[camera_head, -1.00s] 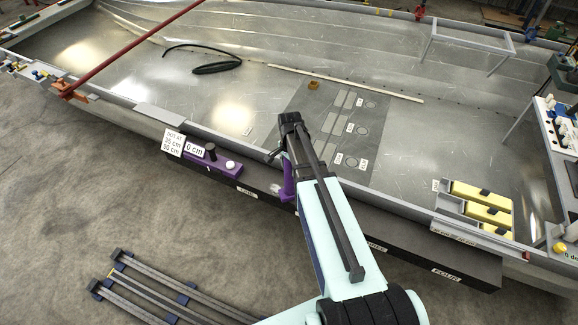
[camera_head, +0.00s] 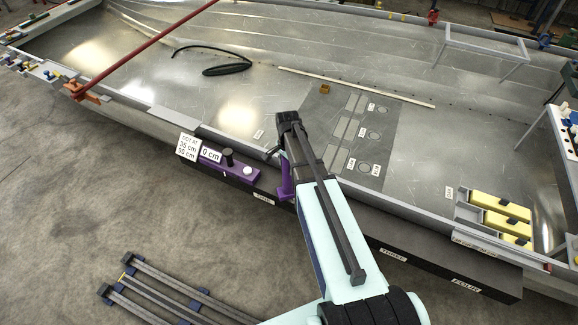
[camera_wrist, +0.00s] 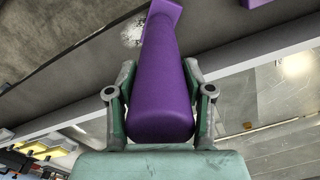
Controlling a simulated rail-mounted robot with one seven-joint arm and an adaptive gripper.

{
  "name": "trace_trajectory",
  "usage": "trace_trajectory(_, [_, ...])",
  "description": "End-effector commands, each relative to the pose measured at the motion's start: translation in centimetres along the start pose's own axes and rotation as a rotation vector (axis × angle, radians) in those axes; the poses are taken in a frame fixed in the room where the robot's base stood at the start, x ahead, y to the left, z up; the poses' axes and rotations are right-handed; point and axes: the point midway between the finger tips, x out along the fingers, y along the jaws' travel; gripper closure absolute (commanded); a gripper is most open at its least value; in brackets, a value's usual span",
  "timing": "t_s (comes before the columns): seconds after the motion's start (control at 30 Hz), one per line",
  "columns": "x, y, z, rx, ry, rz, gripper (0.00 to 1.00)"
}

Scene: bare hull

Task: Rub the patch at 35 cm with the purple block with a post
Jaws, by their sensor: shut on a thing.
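My gripper (camera_wrist: 160,76) is shut on the purple block with a post (camera_wrist: 160,85). In the wrist view its fingers flank the tapered purple post, and the block's wider end shows at the top edge. In the head view the held purple block (camera_head: 286,182) hangs below my dark wrist at the hull's near edge. Whether it touches anything is unclear. A dark grey panel (camera_head: 318,118) on the hull floor carries several lighter patches (camera_head: 349,131) and ringed circles with small labels. The labels are too small to read, so I cannot tell which patch is at 35 cm.
A purple bar (camera_head: 235,170) with a black knob and white button sits on the near ledge, beside "0 cm" and "DOT AT 35 cm 90 cm" signs (camera_head: 188,147). Yellow blocks (camera_head: 499,205) lie right. A red pole (camera_head: 150,45) crosses the hull left. A black hose (camera_head: 226,70) lies inside.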

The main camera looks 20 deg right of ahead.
Motion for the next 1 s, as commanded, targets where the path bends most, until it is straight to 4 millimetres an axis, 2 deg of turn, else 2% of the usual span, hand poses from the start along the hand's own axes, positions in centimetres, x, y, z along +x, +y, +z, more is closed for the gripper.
trace_trajectory(0.1, [0.0, -0.3, 0.0, 0.000, 0.000, -0.001, 0.84])
trace_trajectory(0.23, [-2.3, -0.2, 0.1, 0.000, 0.001, -0.002, 0.84])
trace_trajectory(0.8, [-7.2, -0.3, 0.2, -0.002, 0.001, -0.001, 0.84])
trace_trajectory(1.0, [-8.0, -0.3, 0.2, -0.003, 0.000, -0.001, 0.84])
